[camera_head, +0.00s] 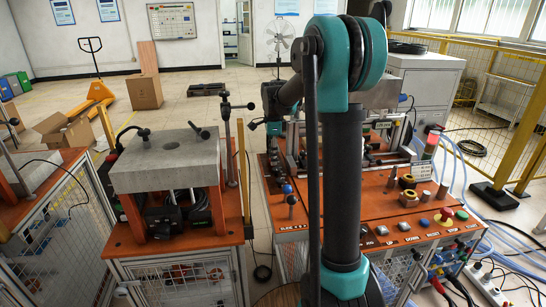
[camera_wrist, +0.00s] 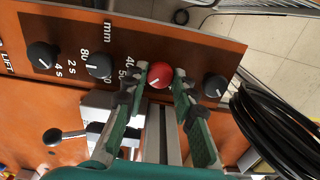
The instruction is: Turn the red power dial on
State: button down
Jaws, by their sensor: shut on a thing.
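The red power dial (camera_wrist: 160,75) is a round knob with a short white line, on an orange panel (camera_wrist: 205,45) in the wrist view. My gripper (camera_wrist: 161,78) has one fingertip on each side of the dial and is shut on it. The line on the dial slants toward the lower left in the picture. I cannot make out the dial in the head view, where my arm covers much of the orange bench (camera_head: 400,228).
Black knobs (camera_wrist: 99,65) sit left of the dial, and another black knob (camera_wrist: 216,86) sits close on its right. Black coiled cable (camera_wrist: 280,125) lies at the right. A ball-ended lever (camera_wrist: 53,136) is at the lower left. A grey block (camera_head: 165,160) stands on the neighbouring bench.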

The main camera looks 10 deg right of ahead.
jog(key=c, duration=1.2)
grip_release()
